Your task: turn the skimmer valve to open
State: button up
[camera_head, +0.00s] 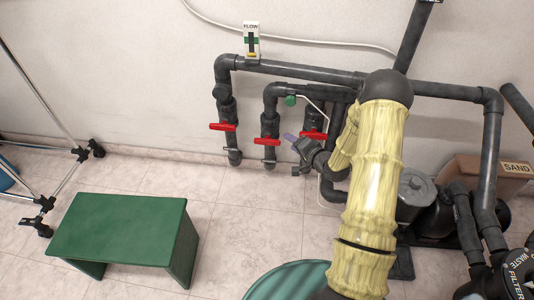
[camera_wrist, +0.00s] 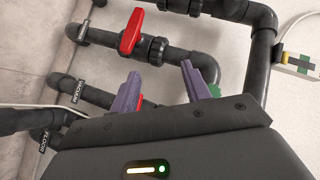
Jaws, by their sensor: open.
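Three vertical pipes by the wall carry red valve handles: left (camera_head: 222,127), middle (camera_head: 267,142) and right (camera_head: 313,135). That pipe's tag (camera_wrist: 83,32) is too small to read surely; the neighbouring tags read VACUUM (camera_wrist: 78,92) and FLOOR (camera_wrist: 45,140). A red handle (camera_wrist: 143,103) is partly hidden behind one finger.
A flow gauge (camera_head: 251,42) is on the wall above the pipes. A green bench (camera_head: 118,225) stands on the floor at left, beside a metal frame (camera_head: 75,170). A pump (camera_head: 415,195) and a SAND box (camera_head: 485,178) are at right. The floor before the left valve is clear.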

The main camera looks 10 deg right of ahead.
aim_at(270, 144)
notch_tip(270, 144, down, 12)
jog(key=s+d+m+t+y+b, duration=0.1)
jog(key=m+t+y+b, duration=0.1)
jog(key=b, duration=0.5)
jog(key=shift+m+t, duration=0.4)
jog(key=shift+m, duration=0.4)
jog(key=shift+d+r, duration=0.1)
jog(key=shift+r, duration=0.05)
jog(key=b+x, duration=0.8)
jog(key=x, duration=0.8)
jog(key=shift+a, duration=0.25)
jog(key=shift+w+a+r, duration=0.15)
jog(key=shift+w+a, duration=0.1)
jog(key=shift+w, duration=0.25)
